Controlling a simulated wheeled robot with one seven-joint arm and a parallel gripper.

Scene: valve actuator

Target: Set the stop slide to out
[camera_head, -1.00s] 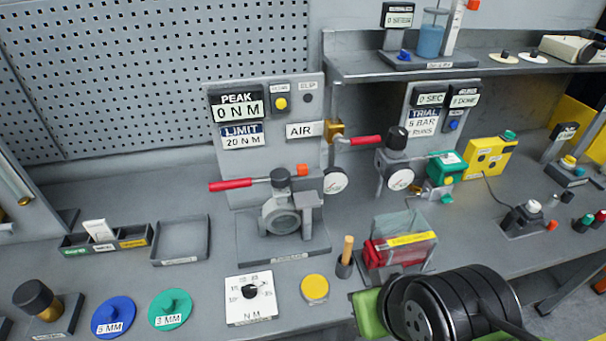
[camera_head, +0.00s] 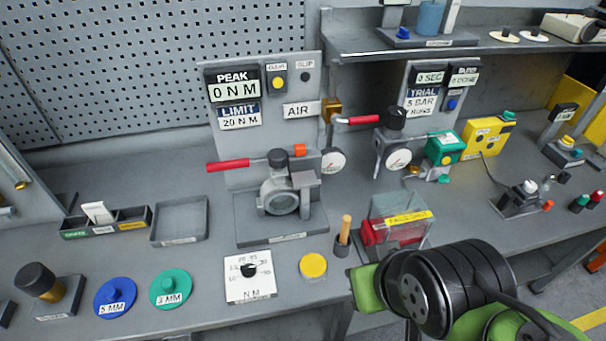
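The valve (camera_head: 283,197) stands on a grey base plate (camera_head: 281,231) at the middle of the bench. A red lever (camera_head: 228,165) points left from its black hub (camera_head: 278,158). A small orange block (camera_head: 300,150) sits just right of the hub, in front of the grey panel; it may be the stop slide, but no readable label shows this. I cannot tell its in or out setting. My arm enters at the bottom right, with a black joint and green parts, apart from the valve. My gripper's fingers are not visible.
A clear box (camera_head: 412,207) with a red part inside stands between my arm and the valve. A wooden-handled tool (camera_head: 345,230), a yellow button (camera_head: 313,265) and a torque dial (camera_head: 249,277) are near the front edge.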

